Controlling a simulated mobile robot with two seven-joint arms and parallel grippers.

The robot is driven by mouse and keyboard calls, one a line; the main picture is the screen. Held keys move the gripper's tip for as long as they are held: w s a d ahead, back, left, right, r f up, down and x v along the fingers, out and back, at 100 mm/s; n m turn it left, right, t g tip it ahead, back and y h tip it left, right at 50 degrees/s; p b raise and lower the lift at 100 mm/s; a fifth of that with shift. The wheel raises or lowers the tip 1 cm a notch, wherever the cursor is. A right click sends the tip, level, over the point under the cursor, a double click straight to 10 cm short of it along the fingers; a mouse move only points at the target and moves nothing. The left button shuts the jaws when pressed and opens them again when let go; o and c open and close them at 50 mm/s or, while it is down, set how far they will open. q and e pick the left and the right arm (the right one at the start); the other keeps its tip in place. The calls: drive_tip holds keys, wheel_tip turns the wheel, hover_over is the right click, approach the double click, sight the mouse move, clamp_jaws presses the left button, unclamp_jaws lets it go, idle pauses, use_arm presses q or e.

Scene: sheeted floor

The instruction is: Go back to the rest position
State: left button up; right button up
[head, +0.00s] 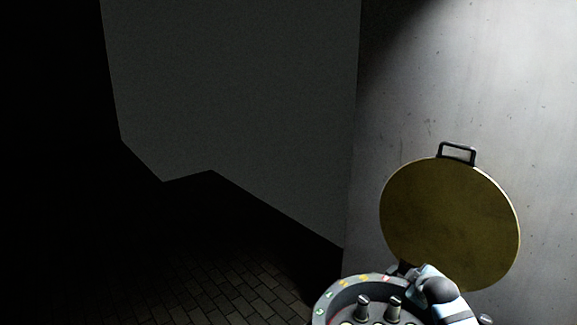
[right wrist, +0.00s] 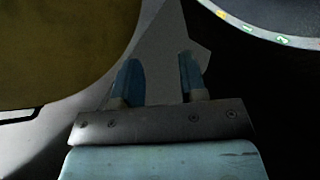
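My right gripper (right wrist: 160,75) is open in the right wrist view, its two blue fingers apart with nothing between them. In the head view, part of my right arm (head: 440,298) comes in at the bottom right, beside the rim of a round grey device; the fingers cannot be made out there. My left gripper is not in view.
The round device (head: 335,300) has knobs and coloured marks. A raised round brass-coloured lid (head: 450,220) with a black handle (head: 457,153) stands behind it and shows close by in the right wrist view (right wrist: 60,50). A grey wall (head: 530,90) is behind. Dark tiled floor (head: 235,290) lies open at left.

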drive_tip(key=s+a+f+m+y, duration=0.1)
drive_tip(key=s+a+f, duration=0.3)
drive_tip(key=s+f, duration=0.5)
drive_tip(key=s+a+f+m+y, duration=0.1)
drive_tip(key=s+a+f, duration=0.2)
drive_tip(key=s, duration=0.7)
drive_tip(key=s+a+f+m+y, duration=0.1)
drive_tip(key=s+a+f+m, duration=0.1)
drive_tip(key=s, duration=0.9)
drive_tip(key=s+a+f+m+y, duration=0.1)
drive_tip(key=s+a+f, duration=0.4)
drive_tip(key=s, duration=0.6)
drive_tip(key=shift+a+m+y, duration=0.25)
drive_tip(key=shift+m+y, duration=0.15)
drive_tip(key=shift+m, duration=0.2)
drive_tip(key=shift+d, duration=0.15)
